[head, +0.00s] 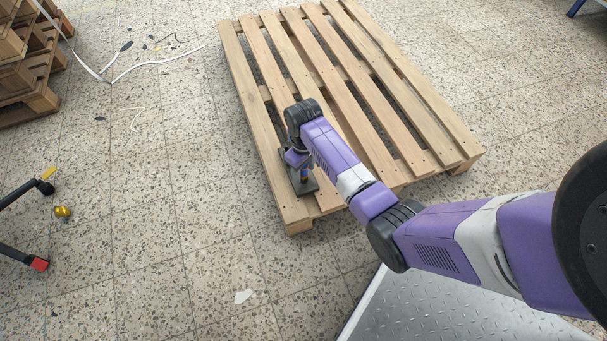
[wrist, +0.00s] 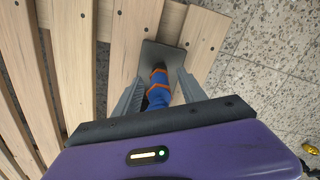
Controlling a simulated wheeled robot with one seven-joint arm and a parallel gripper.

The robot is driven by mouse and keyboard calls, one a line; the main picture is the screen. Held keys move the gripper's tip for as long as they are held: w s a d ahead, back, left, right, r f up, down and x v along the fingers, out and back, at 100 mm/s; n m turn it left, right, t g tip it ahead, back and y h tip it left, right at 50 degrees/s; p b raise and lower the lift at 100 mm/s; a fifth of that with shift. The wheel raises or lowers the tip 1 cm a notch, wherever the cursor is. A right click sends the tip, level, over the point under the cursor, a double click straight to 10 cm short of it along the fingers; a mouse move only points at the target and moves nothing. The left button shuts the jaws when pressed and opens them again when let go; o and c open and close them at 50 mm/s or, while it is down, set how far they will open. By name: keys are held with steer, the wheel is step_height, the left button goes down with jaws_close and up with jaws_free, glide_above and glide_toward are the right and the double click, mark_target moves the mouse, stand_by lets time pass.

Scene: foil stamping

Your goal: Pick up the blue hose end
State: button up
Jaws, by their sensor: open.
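The blue hose end (wrist: 158,94), with orange bands, stands on a dark plate (wrist: 163,56) on the wooden pallet. My gripper (wrist: 157,80) is open, with one grey finger on either side of the hose end. I cannot tell whether the fingers touch it. In the head view the dark plate (head: 299,184) lies near the pallet's front left corner, and my arm reaches down over it. There the hose end (head: 304,174) is mostly hidden behind my gripper, with only a small bit showing.
The slatted wooden pallet (head: 343,90) lies on the speckled tile floor. Stacked pallets (head: 30,60) stand at the far left. A white strap (head: 150,63) and small scraps lie on the floor. A small yellow object (head: 62,211) lies at the left. The floor left of the pallet is mostly clear.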

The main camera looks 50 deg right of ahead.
steer(key=shift+c, duration=0.4)
jaws_close()
